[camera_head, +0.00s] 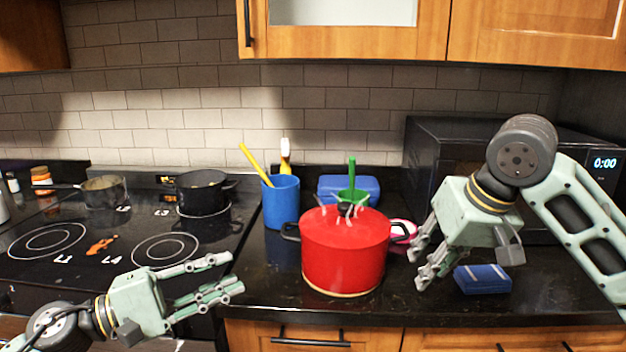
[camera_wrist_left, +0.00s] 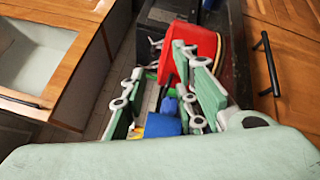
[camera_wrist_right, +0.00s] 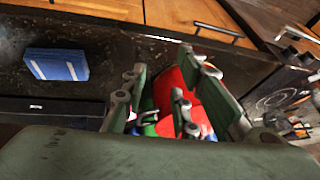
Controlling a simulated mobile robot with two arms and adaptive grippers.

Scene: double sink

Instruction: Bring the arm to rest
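My left gripper (camera_head: 208,284) is over the front edge of the stove at the lower left, its fingers apart and empty. In the left wrist view its fingers (camera_wrist_left: 160,95) are spread with nothing between them. My right gripper (camera_head: 424,262) is above the counter, to the right of the red pot, fingers pointing down and left. In the right wrist view its fingers (camera_wrist_right: 170,95) are spread and empty. The red pot (camera_head: 345,250) stands lidded on the counter between the two grippers, apart from both as far as I can tell.
A blue box (camera_head: 482,279) lies on the counter right of the pot. A blue cup (camera_head: 281,203) with utensils stands behind left. A black microwave (camera_head: 440,150) is behind my right arm. The stove (camera_head: 60,265) holds a dark pot (camera_head: 203,196), a small pan (camera_head: 103,191) and an orange item (camera_head: 101,245).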

